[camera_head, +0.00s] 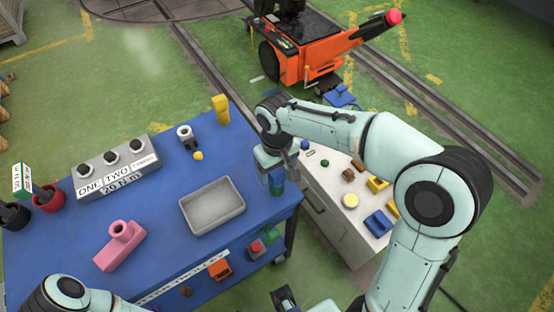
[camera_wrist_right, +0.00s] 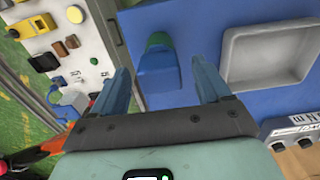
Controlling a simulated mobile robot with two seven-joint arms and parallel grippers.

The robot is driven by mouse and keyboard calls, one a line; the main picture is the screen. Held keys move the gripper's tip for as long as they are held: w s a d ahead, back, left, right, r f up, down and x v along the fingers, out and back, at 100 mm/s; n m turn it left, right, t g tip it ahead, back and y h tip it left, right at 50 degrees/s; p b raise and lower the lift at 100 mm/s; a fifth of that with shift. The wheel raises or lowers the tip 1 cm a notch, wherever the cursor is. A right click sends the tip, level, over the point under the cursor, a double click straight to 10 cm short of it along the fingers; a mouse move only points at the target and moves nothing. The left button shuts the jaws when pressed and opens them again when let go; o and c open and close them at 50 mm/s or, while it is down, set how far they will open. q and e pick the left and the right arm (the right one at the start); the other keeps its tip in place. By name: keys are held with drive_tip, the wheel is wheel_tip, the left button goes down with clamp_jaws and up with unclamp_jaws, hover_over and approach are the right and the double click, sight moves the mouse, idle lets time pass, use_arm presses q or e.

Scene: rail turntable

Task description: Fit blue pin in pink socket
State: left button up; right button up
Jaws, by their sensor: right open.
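The pink socket (camera_head: 122,245) lies on the left part of the blue table, with a short round collar standing up from its body. A blue piece with a green end (camera_wrist_right: 158,78) shows between the fingers of my right gripper (camera_wrist_right: 161,66); it looks like the blue pin. In the head view my right gripper (camera_head: 274,168) is over the table's right edge, pointing down, and partly hides this piece (camera_head: 278,180). The gripper is open, with gaps on both sides of the piece. My left arm shows at the bottom left, but its gripper is out of view.
A grey tray (camera_head: 212,207) lies between the right gripper and the pink socket. A labelled box with knobs (camera_head: 115,172) stands behind the socket. A yellow piece (camera_head: 221,109) stands at the back. A white cabinet (camera_head: 335,215) with small coloured parts stands right of the table.

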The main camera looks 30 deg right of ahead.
drive_tip(key=shift+f, duration=0.65)
drive_tip(key=c, duration=1.2)
drive_tip(key=shift+o, duration=1.4)
drive_tip(key=shift+c, duration=1.2)
drive_tip(key=shift+r, duration=0.1)
drive_tip(key=shift+r+p, duration=0.55)
drive_tip(key=shift+r, duration=0.1)
